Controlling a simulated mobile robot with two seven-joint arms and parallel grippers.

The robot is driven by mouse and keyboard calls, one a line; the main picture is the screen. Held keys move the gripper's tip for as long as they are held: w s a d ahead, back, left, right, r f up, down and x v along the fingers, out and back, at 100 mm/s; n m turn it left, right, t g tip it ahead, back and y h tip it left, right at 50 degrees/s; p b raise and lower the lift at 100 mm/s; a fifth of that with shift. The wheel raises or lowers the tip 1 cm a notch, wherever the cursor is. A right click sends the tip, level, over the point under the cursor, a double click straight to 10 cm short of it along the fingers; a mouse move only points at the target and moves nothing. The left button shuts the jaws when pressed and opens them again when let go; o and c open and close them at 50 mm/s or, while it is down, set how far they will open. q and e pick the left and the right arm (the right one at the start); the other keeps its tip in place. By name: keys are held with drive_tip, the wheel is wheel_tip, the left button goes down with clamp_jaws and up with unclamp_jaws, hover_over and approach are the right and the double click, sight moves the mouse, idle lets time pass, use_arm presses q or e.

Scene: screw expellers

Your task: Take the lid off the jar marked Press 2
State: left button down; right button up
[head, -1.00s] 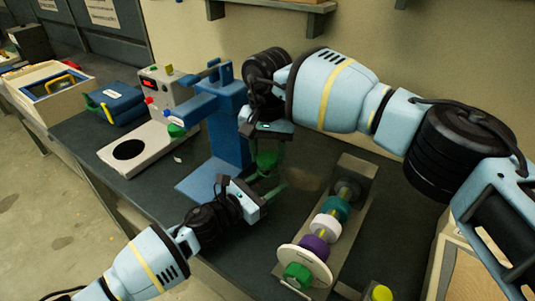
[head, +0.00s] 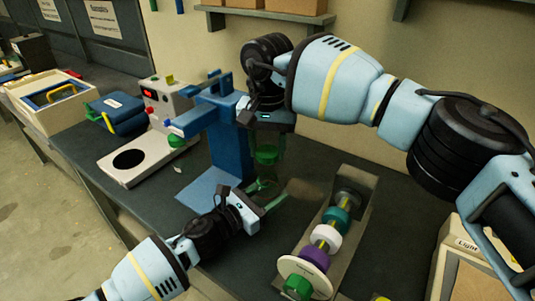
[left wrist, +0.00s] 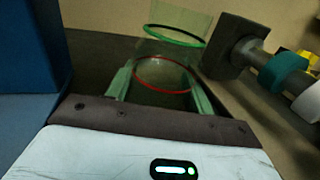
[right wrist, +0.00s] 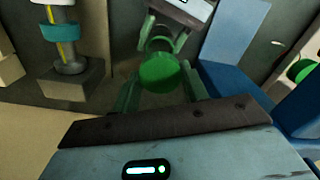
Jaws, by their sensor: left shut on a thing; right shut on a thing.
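My left gripper (head: 268,193) is shut on a clear jar (left wrist: 163,88) with a red ring, held between its green fingers in the left wrist view. No Press 2 mark is readable on it. My right gripper (head: 268,152) is above the left one, pointing down, and is shut on a green-topped piece (right wrist: 160,73). In the left wrist view a clear piece with a green ring (left wrist: 176,36) hangs tilted above the jar's red ring, apart from it. It appears to be the lid in my right gripper. My fingers partly hide the jar in the head view.
A blue press frame (head: 228,130) stands just left of both grippers. A grey holder with coloured discs on a rod (head: 352,190) lies to the right. A grey machine with a red display (head: 165,125) and a blue box (head: 118,112) are further left.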

use_arm(q)
drive_tip(key=c, duration=0.5)
unclamp_jaws()
drive_tip(key=v, duration=1)
drive_tip(key=shift+s+a+f, duration=0.1)
drive_tip(key=shift+s+a, duration=0.05)
drive_tip(key=shift+a, duration=0.05)
use_arm(e)
drive_tip(key=shift+f, duration=0.6)
use_arm(q)
drive_tip(key=shift+v, duration=0.8)
use_arm(e)
drive_tip(key=shift+f, duration=0.15)
